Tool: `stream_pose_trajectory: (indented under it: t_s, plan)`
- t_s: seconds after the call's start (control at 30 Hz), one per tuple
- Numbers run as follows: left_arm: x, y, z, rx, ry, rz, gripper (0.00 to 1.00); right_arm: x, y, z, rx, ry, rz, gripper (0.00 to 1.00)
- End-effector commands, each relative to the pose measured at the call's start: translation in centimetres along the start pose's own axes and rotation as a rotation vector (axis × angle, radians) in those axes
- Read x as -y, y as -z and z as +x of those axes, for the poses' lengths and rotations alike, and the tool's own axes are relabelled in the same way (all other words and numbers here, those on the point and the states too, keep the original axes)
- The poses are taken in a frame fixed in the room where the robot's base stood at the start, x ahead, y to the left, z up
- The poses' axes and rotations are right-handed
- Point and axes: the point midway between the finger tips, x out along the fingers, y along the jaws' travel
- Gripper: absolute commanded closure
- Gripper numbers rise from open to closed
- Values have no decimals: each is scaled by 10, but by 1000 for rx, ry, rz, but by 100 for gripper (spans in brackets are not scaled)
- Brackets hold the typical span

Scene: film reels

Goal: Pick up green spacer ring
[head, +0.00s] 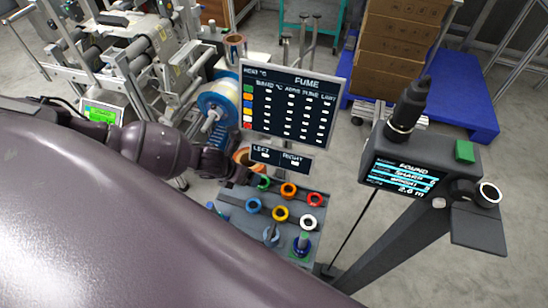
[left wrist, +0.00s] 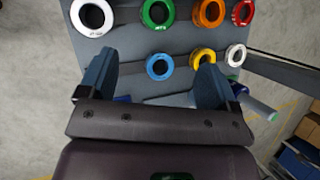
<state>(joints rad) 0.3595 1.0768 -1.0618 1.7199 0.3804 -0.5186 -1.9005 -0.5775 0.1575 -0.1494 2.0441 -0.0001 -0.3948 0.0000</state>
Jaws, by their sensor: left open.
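The green spacer ring (left wrist: 145,14) lies flat on the grey board (left wrist: 128,42), at the top of the left wrist view. It is also in the head view (head: 264,179), at the board's far side. My left gripper (left wrist: 156,64) is open and empty, its two blue-grey fingers apart. A blue ring (left wrist: 148,67) shows between the fingertips, with the green ring beyond it. In the head view my left gripper (head: 226,167) hangs near the board's far left side, partly hidden by its own arm. My right gripper is out of view.
Beside the green ring are an orange ring (left wrist: 198,15) and a white ring (left wrist: 74,17). A yellow ring (left wrist: 193,61) is beside the blue one. Two posts (head: 303,240) stand at the board's near side. A sign panel (head: 290,105) rises behind the board; a scanner stand (head: 415,165) is right.

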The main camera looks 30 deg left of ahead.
Motion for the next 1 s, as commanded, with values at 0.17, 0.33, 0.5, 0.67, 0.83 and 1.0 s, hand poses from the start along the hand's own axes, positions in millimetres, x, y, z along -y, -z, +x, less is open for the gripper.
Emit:
stream_pose_trajectory:
  t_s: [0.17,0.33,0.5,0.67,0.83,1.0]
  plan:
    - [-4,2,1,-16,-13,247,16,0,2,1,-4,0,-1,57]
    - [-4,2,1,-19,-14,392,16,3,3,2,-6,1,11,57]
    - [-4,3,10,-20,-12,430,16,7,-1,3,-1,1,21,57]
    - [-4,5,36,-22,-11,425,16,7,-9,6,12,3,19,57]
    - [-5,4,60,-21,-12,427,16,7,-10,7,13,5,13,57]
    - [-5,3,69,-19,-12,428,16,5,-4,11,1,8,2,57]
